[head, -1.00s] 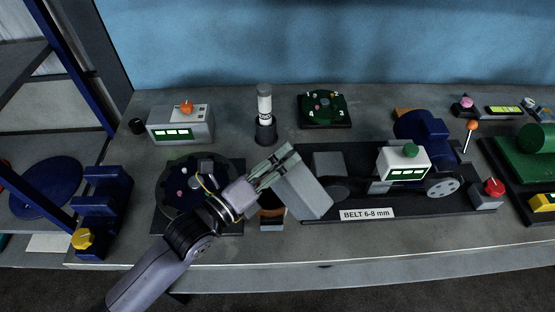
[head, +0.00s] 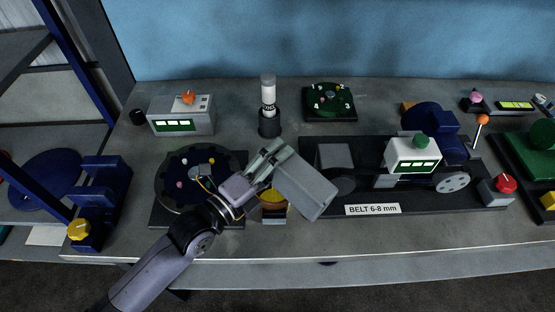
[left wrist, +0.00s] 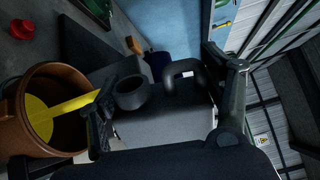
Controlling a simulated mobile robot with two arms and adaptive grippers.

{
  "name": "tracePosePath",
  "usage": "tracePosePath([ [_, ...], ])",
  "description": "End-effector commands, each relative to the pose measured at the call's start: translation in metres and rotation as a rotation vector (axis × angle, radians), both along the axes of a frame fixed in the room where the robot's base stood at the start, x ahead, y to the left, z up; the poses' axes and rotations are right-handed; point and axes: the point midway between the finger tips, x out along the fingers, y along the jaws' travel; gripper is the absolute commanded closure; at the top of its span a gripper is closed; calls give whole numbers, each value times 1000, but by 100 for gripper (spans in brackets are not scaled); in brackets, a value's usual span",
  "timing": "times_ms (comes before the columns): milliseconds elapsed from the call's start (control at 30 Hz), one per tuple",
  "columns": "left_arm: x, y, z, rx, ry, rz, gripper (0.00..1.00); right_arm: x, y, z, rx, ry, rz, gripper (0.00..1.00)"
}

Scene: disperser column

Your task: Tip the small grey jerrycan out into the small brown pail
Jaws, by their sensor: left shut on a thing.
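The small grey jerrycan (head: 308,187) is tilted over in the head view, in the grip of my left gripper (head: 271,160). In the left wrist view the jerrycan (left wrist: 165,128) shows its dark mouth and handle between the fingers. A yellow stream (left wrist: 74,105) runs from the mouth into the small brown pail (left wrist: 14,128), where yellow liquid lies inside. In the head view the pail (head: 273,210) stands on the bench below the gripper, partly hidden by it, with yellow showing inside. My right gripper is not in view.
A belt machine (head: 412,155) on a dark base stands right of the jerrycan. A dark round carousel (head: 172,190) is left of the pail, partly behind my arm. A white and black cylinder (head: 268,105) and a green dial plate (head: 330,100) stand behind.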

Motion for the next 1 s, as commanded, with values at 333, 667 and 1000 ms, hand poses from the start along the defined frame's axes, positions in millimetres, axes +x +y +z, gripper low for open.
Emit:
tracePosePath([
  [333, 3, 3, -17, -107, 104, 0, 78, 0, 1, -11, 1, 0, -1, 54],
  [667, 7, 7, -18, -256, 253, 0, 78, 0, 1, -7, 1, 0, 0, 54],
  [1000, 8, 8, -19, -281, 278, 0, 78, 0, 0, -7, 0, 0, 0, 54],
])
